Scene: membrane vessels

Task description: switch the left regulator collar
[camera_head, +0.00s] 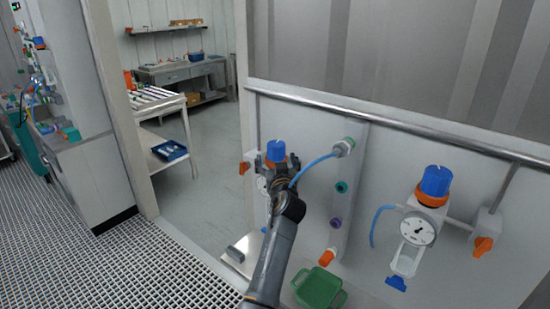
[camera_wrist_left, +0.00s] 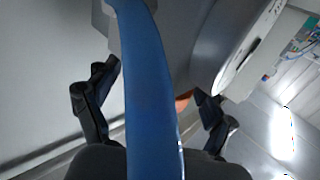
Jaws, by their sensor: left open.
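The left regulator has a blue knob (camera_head: 276,151) on top and stands on the wall panel. In the left wrist view the open fingers (camera_wrist_left: 152,98) stand on either side of the regulator's grey body. A small orange patch (camera_wrist_left: 183,102), perhaps the collar, shows between them; I cannot tell whether the fingers touch it. The regulator's gauge (camera_wrist_left: 250,45) is at the upper right. My right gripper is not in view.
A blue hose (camera_head: 314,165) runs past my gripper to a fitting and crosses the left wrist view (camera_wrist_left: 150,90). A second regulator (camera_head: 435,185) with an orange collar (camera_head: 431,198) is at right. A green tray (camera_head: 319,289) is below. A metal rail (camera_head: 400,127) runs above.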

